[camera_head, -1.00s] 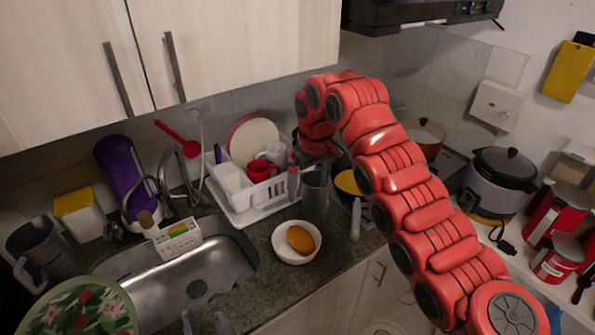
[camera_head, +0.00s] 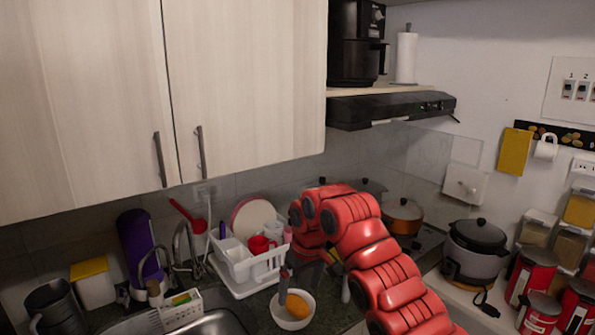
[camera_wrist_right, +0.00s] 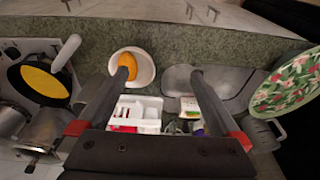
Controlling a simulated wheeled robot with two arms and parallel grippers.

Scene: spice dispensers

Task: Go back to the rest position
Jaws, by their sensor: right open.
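My right arm (camera_head: 385,280) is red and reaches from the lower right toward the counter. My right gripper (camera_head: 314,285) is partly hidden behind the arm, by the white bowl. In the right wrist view my right gripper (camera_wrist_right: 162,76) has its two dark fingers wide apart with nothing between them. The white bowl (camera_head: 303,319) holds an orange-brown oval item (camera_head: 296,305); the bowl also shows in the right wrist view (camera_wrist_right: 149,64), beside one fingertip. My left gripper is not in view.
A white dish rack (camera_head: 262,272) stands behind the gripper and the sink (camera_head: 215,324) is to the left. A pan with yellow contents (camera_wrist_right: 38,83), pots and a rice cooker (camera_head: 474,258) stand rightward in the head view. Cabinets (camera_head: 245,90) hang above.

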